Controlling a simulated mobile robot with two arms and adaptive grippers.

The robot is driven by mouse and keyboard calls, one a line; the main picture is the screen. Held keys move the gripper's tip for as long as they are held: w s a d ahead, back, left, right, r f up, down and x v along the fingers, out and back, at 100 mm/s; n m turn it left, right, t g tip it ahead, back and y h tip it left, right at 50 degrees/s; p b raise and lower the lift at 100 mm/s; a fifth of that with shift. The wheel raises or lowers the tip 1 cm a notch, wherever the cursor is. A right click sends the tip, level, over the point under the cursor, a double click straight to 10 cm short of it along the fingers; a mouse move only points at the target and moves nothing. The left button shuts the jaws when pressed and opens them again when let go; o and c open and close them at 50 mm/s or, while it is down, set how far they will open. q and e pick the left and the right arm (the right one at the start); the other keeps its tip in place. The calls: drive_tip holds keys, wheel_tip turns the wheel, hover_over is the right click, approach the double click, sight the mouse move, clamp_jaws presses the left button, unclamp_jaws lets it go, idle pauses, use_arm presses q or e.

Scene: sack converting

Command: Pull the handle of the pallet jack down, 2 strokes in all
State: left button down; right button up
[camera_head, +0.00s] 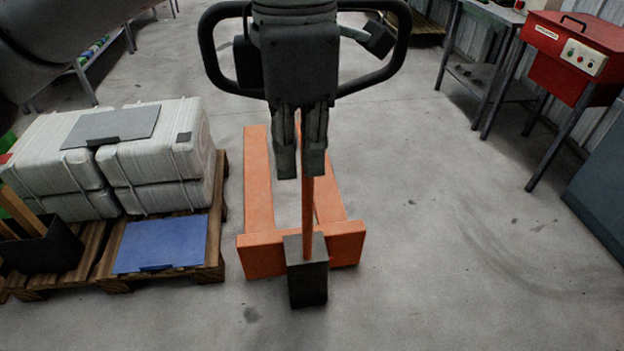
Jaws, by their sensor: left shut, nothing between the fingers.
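The orange pallet jack (258,190) stands on the floor ahead, forks pointing away from me. Its thin orange shaft (308,215) rises from a dark block (307,280) at the base. The black loop handle (212,50) shows at the top of the view on both sides of my left gripper. My right gripper is not in view.
A wooden pallet (216,235) with white wrapped sacks (160,160), a blue sheet (163,243) and a black box (45,252) stands at the left. A red machine (570,55) on legs is at the right. The floor right of the jack is clear.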

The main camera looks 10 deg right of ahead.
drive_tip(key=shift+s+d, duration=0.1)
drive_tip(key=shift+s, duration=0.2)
use_arm(q)
drive_tip(key=w+p, duration=0.4)
drive_tip(key=w, duration=0.4)
drive_tip(key=shift+r+p, duration=0.2)
drive_tip(key=shift+p, duration=0.15)
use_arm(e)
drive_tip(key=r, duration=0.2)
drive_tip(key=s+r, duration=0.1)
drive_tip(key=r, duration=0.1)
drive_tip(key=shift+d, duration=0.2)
use_arm(q)
drive_tip(key=w+r+p, duration=0.2)
drive_tip(key=w+p, duration=0.4)
drive_tip(key=shift+w, duration=0.4)
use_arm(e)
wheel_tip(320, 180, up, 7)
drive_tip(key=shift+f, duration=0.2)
use_arm(q)
drive_tip(key=shift+r, duration=0.1)
